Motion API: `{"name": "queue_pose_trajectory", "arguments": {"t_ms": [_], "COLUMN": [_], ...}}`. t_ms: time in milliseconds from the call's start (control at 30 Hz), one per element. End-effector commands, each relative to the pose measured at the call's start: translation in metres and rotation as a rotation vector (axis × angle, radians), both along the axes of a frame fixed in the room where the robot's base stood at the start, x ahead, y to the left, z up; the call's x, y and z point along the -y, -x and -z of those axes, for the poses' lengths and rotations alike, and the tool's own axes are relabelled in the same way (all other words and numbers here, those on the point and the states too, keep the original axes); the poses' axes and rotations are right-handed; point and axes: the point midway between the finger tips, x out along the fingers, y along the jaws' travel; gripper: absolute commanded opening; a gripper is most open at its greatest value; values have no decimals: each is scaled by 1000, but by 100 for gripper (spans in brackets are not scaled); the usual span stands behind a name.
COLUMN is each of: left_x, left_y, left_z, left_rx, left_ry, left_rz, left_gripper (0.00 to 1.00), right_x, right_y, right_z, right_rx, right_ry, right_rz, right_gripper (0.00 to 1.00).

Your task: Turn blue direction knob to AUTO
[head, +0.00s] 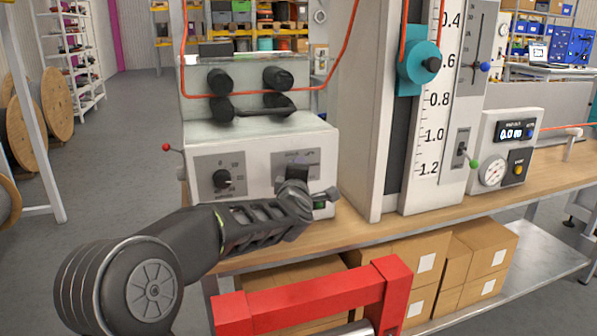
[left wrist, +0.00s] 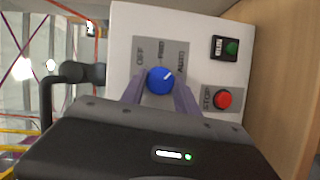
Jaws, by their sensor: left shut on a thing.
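The blue direction knob (left wrist: 160,80) is on a grey plate (left wrist: 178,47) on the white machine front in the left wrist view. Its labels read OFF, a middle one that looks like FWD, and AUTO. The knob's white mark points up and right, towards AUTO. My left gripper (left wrist: 160,86) is shut on the knob, one finger on each side. In the head view my left gripper (head: 293,178) is in front of the machine's right plate (head: 300,160) and hides the knob. My right gripper is not in view.
A red STOP button (left wrist: 222,99) and a green button (left wrist: 231,47) are close to the knob. A black knob (head: 222,179) and a red-tipped lever (head: 167,147) are at the machine's left. A red frame (head: 310,301) stands in front of the bench (head: 352,222).

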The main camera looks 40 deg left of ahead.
Motion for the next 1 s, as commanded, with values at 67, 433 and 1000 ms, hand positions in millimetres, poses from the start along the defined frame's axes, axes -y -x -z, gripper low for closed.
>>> {"name": "queue_pose_trajectory", "arguments": {"t_ms": [67,433,1000], "left_x": [0,0,28], "left_y": [0,0,43], "left_z": [1,0,-5], "left_rx": [-1,0,2], "left_ry": [0,0,0], "left_rz": [1,0,1], "left_gripper": [0,59,59], "right_x": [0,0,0], "right_y": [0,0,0], "right_z": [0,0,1], "right_rx": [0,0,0], "right_ry": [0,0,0], "right_rz": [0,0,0], "right_gripper": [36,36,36]}}
